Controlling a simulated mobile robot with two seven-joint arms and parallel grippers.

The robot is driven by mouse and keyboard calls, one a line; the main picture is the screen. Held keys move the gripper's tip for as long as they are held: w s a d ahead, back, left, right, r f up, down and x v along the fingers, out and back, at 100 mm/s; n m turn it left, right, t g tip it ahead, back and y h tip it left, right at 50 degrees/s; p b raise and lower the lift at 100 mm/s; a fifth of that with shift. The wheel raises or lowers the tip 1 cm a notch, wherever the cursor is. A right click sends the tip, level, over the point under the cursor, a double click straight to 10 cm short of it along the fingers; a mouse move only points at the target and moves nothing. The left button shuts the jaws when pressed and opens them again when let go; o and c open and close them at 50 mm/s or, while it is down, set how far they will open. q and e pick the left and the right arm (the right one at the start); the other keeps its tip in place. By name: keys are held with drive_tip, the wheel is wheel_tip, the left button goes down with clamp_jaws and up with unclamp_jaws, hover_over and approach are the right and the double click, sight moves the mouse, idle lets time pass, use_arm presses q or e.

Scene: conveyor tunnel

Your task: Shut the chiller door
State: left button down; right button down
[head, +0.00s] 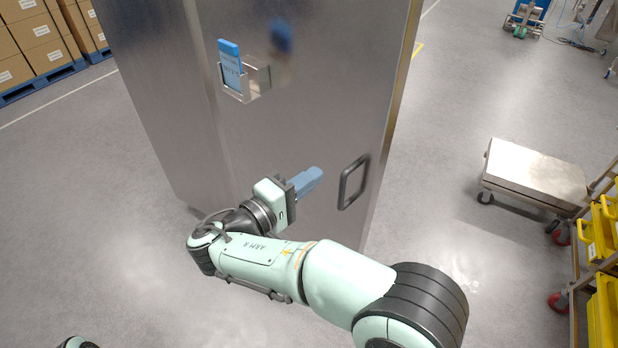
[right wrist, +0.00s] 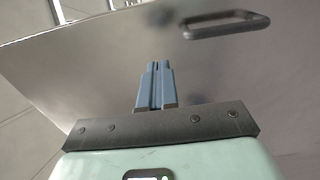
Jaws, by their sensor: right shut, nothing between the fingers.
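The chiller door (head: 310,120) is a tall brushed-steel panel in the middle of the head view. A dark loop handle (head: 353,182) sits near its right edge and also shows at the top of the right wrist view (right wrist: 225,24). I cannot tell from here how far the door stands from its frame. My right gripper (head: 314,175) has its blue fingers together and empty. It points at the door face, left of the handle. In the right wrist view the fingertips (right wrist: 157,66) are close to the steel; contact is unclear. My left gripper is out of view.
A steel holder (head: 253,85) with a blue-topped item sticks out of the panel's upper part. A low wheeled cart (head: 535,172) and a rack with yellow bins (head: 603,235) stand at right. Boxes on blue pallets (head: 45,84) are at back left. Floor is clear between.

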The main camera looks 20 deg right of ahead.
sight(355, 146)
drive_tip(key=p+x, duration=0.1)
drive_tip(key=x, duration=0.9)
drive_tip(key=shift+w+d, duration=0.2)
drive_tip(key=shift+d, duration=0.15)
